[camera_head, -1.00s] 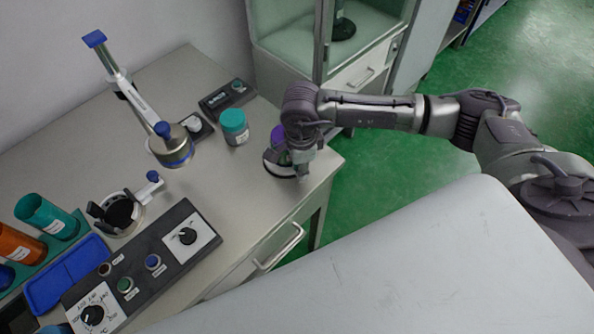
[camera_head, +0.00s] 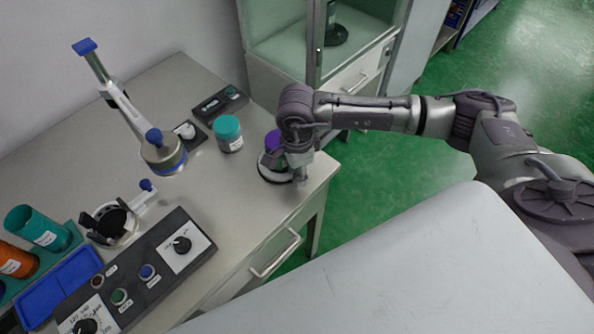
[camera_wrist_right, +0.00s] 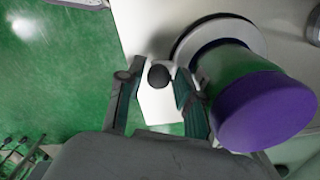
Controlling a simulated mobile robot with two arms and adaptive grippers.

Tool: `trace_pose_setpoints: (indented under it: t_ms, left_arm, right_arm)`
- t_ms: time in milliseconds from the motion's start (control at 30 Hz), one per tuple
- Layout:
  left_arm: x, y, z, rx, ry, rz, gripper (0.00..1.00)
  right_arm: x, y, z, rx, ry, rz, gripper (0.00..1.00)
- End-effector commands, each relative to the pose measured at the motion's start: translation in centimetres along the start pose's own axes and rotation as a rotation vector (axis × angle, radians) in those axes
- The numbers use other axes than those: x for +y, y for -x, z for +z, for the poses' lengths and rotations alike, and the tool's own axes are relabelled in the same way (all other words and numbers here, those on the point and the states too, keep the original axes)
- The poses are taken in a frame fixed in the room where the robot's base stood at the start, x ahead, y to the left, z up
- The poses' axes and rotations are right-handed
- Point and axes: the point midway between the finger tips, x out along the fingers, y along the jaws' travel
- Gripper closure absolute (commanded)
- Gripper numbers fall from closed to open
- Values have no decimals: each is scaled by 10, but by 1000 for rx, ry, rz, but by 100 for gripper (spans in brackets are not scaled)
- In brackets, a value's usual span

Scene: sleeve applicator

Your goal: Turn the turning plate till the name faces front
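The turning plate (camera_head: 268,174), a round disc with a pale rim and dark edge, sits near the table's right corner. A jar with a purple lid (camera_head: 272,140) stands on it, partly hidden by my right arm. In the right wrist view the jar has a green body (camera_wrist_right: 232,66), the lid fills the right side, and no name shows. My right gripper (camera_wrist_right: 158,100) is open beside the plate. A dark round knob (camera_wrist_right: 159,76) shows between its fingers, with a gap at the left finger; contact at the right finger is unclear. My left gripper is out of view.
A teal-lidded jar (camera_head: 228,134) and a small black control box (camera_head: 220,104) stand left of the plate. A lever press (camera_head: 160,150), a control panel (camera_head: 140,265) and colored tubes are farther left. The table edge lies close to the plate.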

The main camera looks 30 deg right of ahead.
Motion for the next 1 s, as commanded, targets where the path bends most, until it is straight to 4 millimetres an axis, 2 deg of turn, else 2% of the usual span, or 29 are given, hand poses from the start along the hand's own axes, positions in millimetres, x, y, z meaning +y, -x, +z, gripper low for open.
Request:
trace_pose_setpoints:
  t_ms: [200,333,700,833,1000]
  left_arm:
    - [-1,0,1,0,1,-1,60]
    - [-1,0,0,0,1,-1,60]
    - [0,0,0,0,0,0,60]
    - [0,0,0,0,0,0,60]
    - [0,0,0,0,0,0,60]
  right_arm:
    - [0,0,0,1,0,1,64]
    - [-1,12,0,-1,0,-2,64]
    - [-1,86,0,0,0,-3,64]
    - [0,106,0,-1,1,-2,64]
    - [0,118,0,0,0,0,64]
